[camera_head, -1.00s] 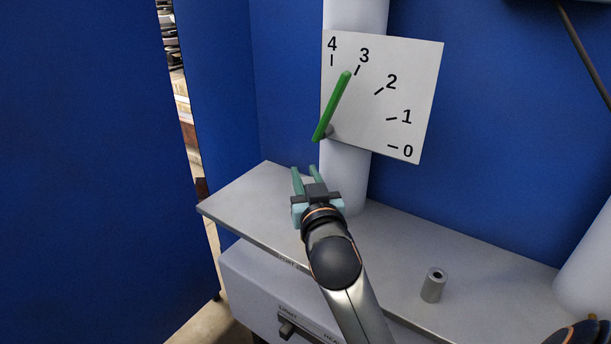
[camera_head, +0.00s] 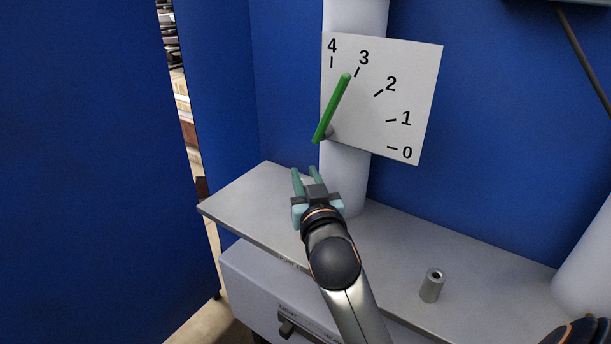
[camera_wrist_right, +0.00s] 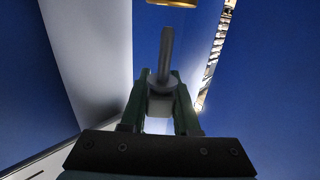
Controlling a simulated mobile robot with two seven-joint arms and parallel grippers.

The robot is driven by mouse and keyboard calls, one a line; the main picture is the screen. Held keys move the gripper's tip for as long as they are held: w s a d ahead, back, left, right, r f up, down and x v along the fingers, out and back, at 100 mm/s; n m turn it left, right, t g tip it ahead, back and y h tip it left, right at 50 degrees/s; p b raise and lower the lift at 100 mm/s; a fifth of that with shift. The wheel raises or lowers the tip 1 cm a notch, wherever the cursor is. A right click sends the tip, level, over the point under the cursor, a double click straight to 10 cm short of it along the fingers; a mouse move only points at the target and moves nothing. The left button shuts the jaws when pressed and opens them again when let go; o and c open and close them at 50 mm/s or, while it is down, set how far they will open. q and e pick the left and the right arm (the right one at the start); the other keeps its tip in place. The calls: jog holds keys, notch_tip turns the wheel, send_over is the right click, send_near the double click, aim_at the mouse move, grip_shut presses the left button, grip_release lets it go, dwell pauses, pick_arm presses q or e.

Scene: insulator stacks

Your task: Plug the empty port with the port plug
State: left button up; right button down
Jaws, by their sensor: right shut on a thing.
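My right gripper (camera_head: 305,172) is raised over the left part of the grey shelf, in front of the white column. In the right wrist view its green fingers (camera_wrist_right: 162,85) are closed around a grey piece with a round collar and a thin rod (camera_wrist_right: 166,50), which looks like the port plug. The rod points away from the gripper. In the head view the held piece cannot be made out. A gold-coloured round part (camera_wrist_right: 174,3), cut off by the top edge of the wrist view, lies beyond the rod's tip, apart from it. I cannot tell whether it is the empty port. My left gripper does not show.
A short grey cylinder with a hole in its top (camera_head: 432,286) stands on the shelf (camera_head: 480,262). A white dial plate (camera_head: 410,75) with a green pointer (camera_head: 331,108) hangs on the white column (camera_head: 345,175). Blue walls (camera_head: 500,130) close in the back and left.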

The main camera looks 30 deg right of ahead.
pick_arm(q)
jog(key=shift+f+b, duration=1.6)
pick_arm(e)
jog(key=shift+f, duration=2.1)
jog(key=c, duration=1)
grip_release()
jog(key=shift+r, duration=0.1)
jog(key=o, duration=0.4)
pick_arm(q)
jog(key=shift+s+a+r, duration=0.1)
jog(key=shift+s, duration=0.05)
pick_arm(e)
jog(key=shift+f, duration=0.2)
